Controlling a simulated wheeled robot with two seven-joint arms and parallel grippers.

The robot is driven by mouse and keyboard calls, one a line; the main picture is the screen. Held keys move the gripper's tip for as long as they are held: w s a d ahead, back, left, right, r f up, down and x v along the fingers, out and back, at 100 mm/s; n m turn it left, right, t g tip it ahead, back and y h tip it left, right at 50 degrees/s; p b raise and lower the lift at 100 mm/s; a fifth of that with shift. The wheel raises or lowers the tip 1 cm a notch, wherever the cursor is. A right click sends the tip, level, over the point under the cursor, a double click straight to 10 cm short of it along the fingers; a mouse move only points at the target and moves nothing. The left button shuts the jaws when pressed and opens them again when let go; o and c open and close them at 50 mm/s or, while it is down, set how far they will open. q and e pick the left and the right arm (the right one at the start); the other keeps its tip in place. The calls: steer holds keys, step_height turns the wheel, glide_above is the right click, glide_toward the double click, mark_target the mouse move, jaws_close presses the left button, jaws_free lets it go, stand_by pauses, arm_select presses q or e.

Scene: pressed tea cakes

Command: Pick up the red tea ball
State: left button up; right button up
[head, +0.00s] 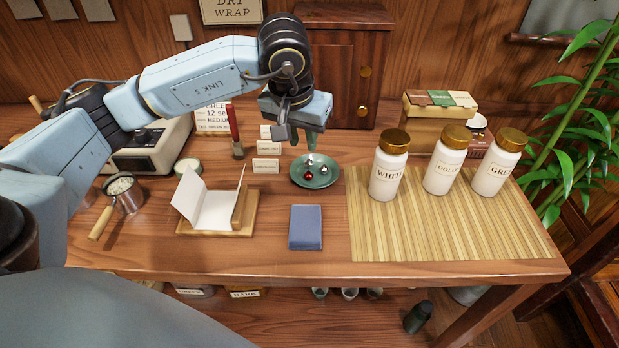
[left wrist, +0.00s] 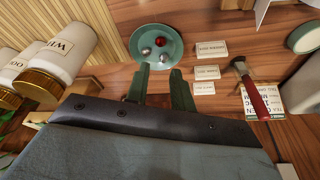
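The red tea ball (head: 307,176) lies in a green dish (head: 297,184) at the middle of the table, with silver balls beside it. In the left wrist view the red ball (left wrist: 161,42) lies in the dish (left wrist: 181,33), beyond the fingertips. My left gripper (head: 299,141) is above and behind the dish, fingers pointing down. In the left wrist view its two green fingers (left wrist: 160,73) are apart with nothing between them, and they are clear of the red ball. My right gripper is in neither view.
White jars (head: 387,172) stand on a bamboo mat (head: 450,235) at the right. A blue packet (head: 305,228) lies in front of the dish. A wooden cabinet (head: 343,70) is behind.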

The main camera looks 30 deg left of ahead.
arm_select(q)
glide_above(308, 173)
steer(key=s, duration=0.1)
step_height(308, 173, down, 6)
steer(key=shift+s+d+r+b, duration=0.1)
steer(key=shift+d+r+b, duration=0.05)
steer(key=shift+r+b, duration=0.15)
steer(key=x, duration=0.5)
steer(key=shift+s+f+b, duration=0.25)
steer(key=shift+b, duration=0.1)
jaws_close()
